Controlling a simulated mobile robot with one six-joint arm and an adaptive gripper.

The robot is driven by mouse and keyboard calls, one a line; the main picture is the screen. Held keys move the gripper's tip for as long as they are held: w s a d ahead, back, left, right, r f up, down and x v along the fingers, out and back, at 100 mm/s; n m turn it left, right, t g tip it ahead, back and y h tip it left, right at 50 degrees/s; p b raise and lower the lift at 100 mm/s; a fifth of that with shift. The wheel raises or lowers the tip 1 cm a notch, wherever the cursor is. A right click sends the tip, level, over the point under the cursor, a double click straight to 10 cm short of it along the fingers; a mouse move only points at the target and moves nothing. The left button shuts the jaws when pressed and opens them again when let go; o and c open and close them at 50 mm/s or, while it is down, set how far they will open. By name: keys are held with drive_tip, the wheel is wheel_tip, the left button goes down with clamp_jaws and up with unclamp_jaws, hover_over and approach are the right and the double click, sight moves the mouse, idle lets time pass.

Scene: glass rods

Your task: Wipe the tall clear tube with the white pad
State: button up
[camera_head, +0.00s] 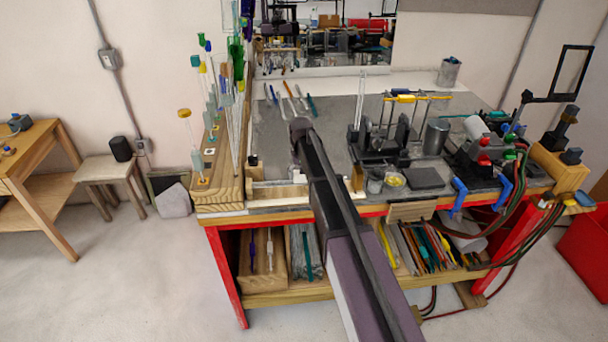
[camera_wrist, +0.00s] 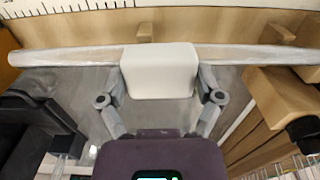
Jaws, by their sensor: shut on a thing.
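In the wrist view, the white pad (camera_wrist: 158,72) is a rounded block between the two grey fingers of my gripper (camera_wrist: 160,85), which is shut on it. The clear tube (camera_wrist: 75,56) runs across the picture from left to right behind the pad. The pad appears to be against the tube, but I cannot be sure of contact.
Wooden blocks (camera_wrist: 285,105) stand close on the right in the wrist view, and a dark fixture (camera_wrist: 35,125) on the left.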

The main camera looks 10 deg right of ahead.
drive_tip(key=shift+r+p, duration=3.05)
drive_tip(key=shift+r+p, duration=1.5)
drive_tip(key=shift+d+f, duration=0.1)
drive_tip(key=shift+d+f+b, duration=0.1)
drive_tip(key=shift+f+b, duration=0.2)
drive_tip(key=shift+b, duration=0.1)
drive_tip(key=shift+a+f, duration=0.2)
drive_tip(key=shift+a, duration=0.3)
